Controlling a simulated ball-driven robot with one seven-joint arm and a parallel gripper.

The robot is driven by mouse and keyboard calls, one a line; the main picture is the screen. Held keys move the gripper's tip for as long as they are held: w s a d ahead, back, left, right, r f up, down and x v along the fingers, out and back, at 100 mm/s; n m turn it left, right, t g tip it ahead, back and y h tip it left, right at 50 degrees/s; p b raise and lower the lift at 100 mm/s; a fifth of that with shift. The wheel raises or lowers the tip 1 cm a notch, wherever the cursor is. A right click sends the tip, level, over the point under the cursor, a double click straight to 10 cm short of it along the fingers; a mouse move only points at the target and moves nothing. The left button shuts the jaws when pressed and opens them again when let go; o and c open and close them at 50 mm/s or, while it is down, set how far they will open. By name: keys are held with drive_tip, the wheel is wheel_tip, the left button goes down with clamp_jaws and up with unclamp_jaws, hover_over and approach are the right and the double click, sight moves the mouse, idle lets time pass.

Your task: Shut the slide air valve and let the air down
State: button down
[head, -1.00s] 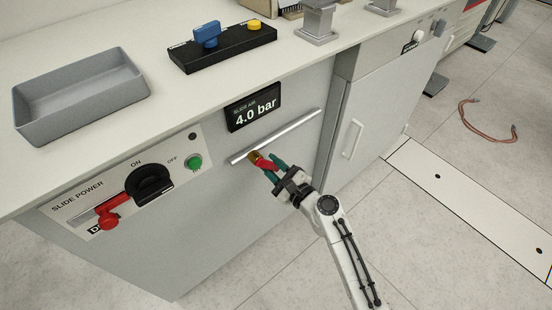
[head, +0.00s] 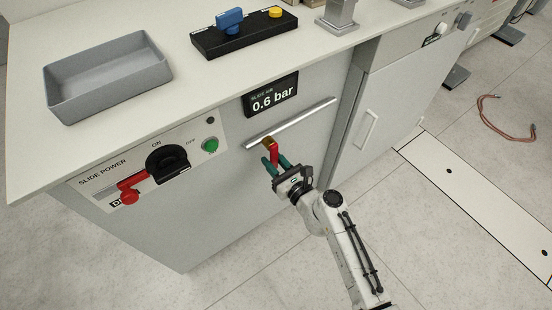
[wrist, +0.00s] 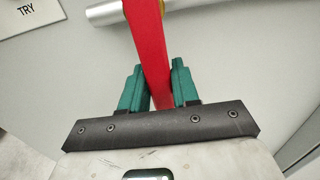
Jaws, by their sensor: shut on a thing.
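The slide air valve has a red lever (head: 274,154) on a brass body (head: 269,142), set on a horizontal metal pipe (head: 290,124) on the cabinet front. The lever points down, across the pipe. My gripper (head: 277,165) is shut on the lever from below. In the wrist view the red lever (wrist: 147,50) runs up between the green fingers, and the pipe (wrist: 105,12) crosses behind its top. The air display (head: 271,95) above the pipe reads 0.6 bar.
Left of the valve is the slide power panel (head: 100,178) with a black rotary switch (head: 166,162), a red lock piece (head: 131,190) and a lit green button (head: 210,145). A grey tray (head: 108,78) and a black control box (head: 245,37) stand on the bench top. A cable loop (head: 506,119) lies on the floor at right.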

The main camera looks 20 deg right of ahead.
drive_tip(key=shift+s+f, duration=0.1)
idle(0.3)
drive_tip(key=c, duration=0.9)
unclamp_jaws()
drive_tip(key=v, duration=1)
drive_tip(key=shift+s, duration=0.35)
drive_tip(key=s+a+r+n+g+y+p, duration=0.1)
drive_tip(key=s+r+n+g+p, duration=0.15)
drive_tip(key=s+n+g, duration=0.6)
drive_tip(key=s+a+r+n+g+y+p, duration=0.1)
drive_tip(key=s+a+n+y+p, duration=0.15)
drive_tip(key=n, duration=1.05)
drive_tip(key=s+d+r+n+g+h+p, duration=0.1)
drive_tip(key=s+d+r+n+g+h, duration=0.1)
drive_tip(key=s+d+n+h, duration=0.1)
drive_tip(key=s+d+r+n+g+h+p, duration=0.2)
drive_tip(key=s+d+n+h, duration=0.1)
drive_tip(key=s+d, duration=0.3)
drive_tip(key=s+d+r+n+g+h+p, duration=0.1)
drive_tip(key=s+d+r+n+g+h, duration=0.1)
drive_tip(key=s+d+n+h, duration=0.1)
drive_tip(key=shift+s+d+r+n+g+p, duration=0.1)
drive_tip(key=shift+s+d+n+g+p, duration=0.1)
drive_tip(key=shift+s+d+n, duration=0.35)
drive_tip(key=shift+s+d+r+n+g+p, duration=0.1)
drive_tip(key=shift+s+d+n+g+p, duration=0.1)
drive_tip(key=shift+s+d, duration=0.55)
